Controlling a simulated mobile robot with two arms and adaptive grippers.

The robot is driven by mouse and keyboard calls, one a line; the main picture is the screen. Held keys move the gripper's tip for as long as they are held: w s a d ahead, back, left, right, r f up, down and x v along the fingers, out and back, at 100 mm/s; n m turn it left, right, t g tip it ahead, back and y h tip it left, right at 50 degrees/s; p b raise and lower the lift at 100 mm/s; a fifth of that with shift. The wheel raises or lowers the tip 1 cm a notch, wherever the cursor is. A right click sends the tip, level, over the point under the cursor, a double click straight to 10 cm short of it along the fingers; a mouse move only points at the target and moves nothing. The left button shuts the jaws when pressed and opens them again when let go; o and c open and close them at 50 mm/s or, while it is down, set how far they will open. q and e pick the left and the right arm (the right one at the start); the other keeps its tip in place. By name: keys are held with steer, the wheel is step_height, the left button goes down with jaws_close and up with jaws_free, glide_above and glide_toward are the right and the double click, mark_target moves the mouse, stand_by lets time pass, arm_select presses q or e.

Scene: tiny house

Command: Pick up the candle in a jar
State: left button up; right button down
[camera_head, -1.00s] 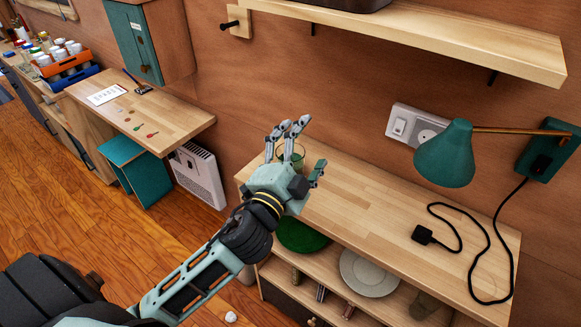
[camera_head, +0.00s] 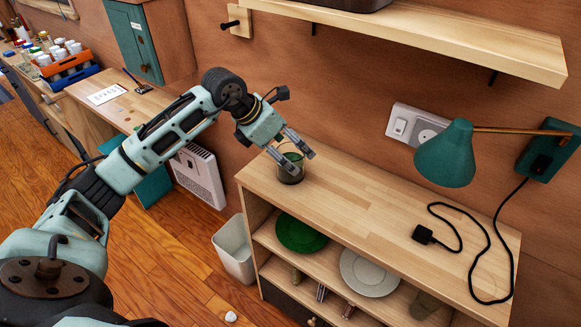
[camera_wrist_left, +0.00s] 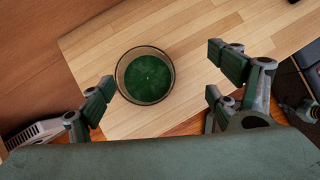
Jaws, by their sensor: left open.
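The candle in a jar (camera_head: 290,174) is a glass jar with dark green wax. It stands upright near the left end of the wooden cabinet top (camera_head: 370,205). My left gripper (camera_head: 300,147) is open and tilted down, just above the jar in the head view, with its fingers partly covering the rim. In the left wrist view the jar (camera_wrist_left: 145,76) shows from above, ahead of and between the open fingers of the left gripper (camera_wrist_left: 165,85). I cannot tell from the frames whether a finger touches the glass. My right gripper is not in view.
A teal wall lamp (camera_head: 446,153) and a black cable with plug (camera_head: 424,235) are at the right. A wooden shelf (camera_head: 420,36) hangs above. A green plate (camera_head: 301,233) and pale plate (camera_head: 369,272) are on the lower shelf. The cabinet top's middle is clear.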

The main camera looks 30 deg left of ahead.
arm_select(q)
steer(key=shift+a+y, duration=0.4)
steer(key=shift+a, duration=0.65)
steer(key=shift+a+f, duration=0.2)
steer(key=shift+a, duration=0.05)
steer(key=p+x, duration=0.1)
steer(key=x, duration=0.1)
steer(key=p+x, duration=0.1)
steer(key=x, duration=0.1)
steer(key=p+x, duration=0.1)
steer(key=x, duration=0.1)
steer(key=shift+s+d+f+p, duration=0.1)
steer(key=shift+s+f+p, duration=0.2)
steer(key=shift+p, duration=0.1)
steer(key=shift+w+d+f, duration=0.1)
steer(key=shift+w+f, duration=0.15)
steer(key=shift+f, duration=0.25)
steer(key=c, duration=1.5)
steer(key=shift+r, duration=0.1)
steer(key=shift+c, duration=0.7)
steer(key=shift+r, duration=0.15)
